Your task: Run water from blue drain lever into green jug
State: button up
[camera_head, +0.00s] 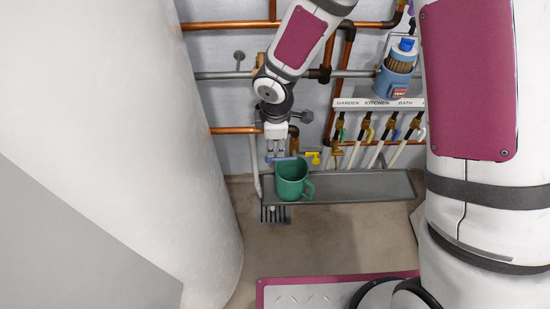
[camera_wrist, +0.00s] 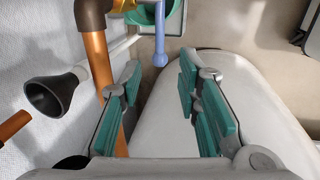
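The blue drain lever (camera_head: 281,159) is a thin bar at the mouth of a pipe, just above the green jug; it also shows in the wrist view (camera_wrist: 160,38). The green jug (camera_head: 291,182) stands upright on a grey ledge (camera_head: 365,187), its handle to the right. Only part of the jug (camera_wrist: 146,14) shows at the top of the wrist view. My gripper (camera_head: 281,151) points down just above the lever. In the wrist view my gripper (camera_wrist: 160,80) is open and empty, with the lever ahead of the gap between its fingers. No water stream is visible.
A yellow tap handle (camera_head: 313,157) sits right of the lever. Copper pipes (camera_head: 235,130) line the wall. Several coloured valves hang below a labelled strip (camera_head: 378,104), under a blue filter canister (camera_head: 396,70). A floor drain (camera_head: 275,215) lies below the ledge. The ledge right of the jug is clear.

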aim_at(275, 158)
jog(key=f+b, duration=0.1)
jog(key=f, duration=0.1)
jog(key=w+f+b, duration=0.1)
jog(key=f, duration=0.2)
jog(key=f+b, duration=0.1)
jog(key=f, duration=0.1)
jog(key=shift+w+f, duration=0.2)
jog(key=shift+w, duration=0.05)
grip_shut()
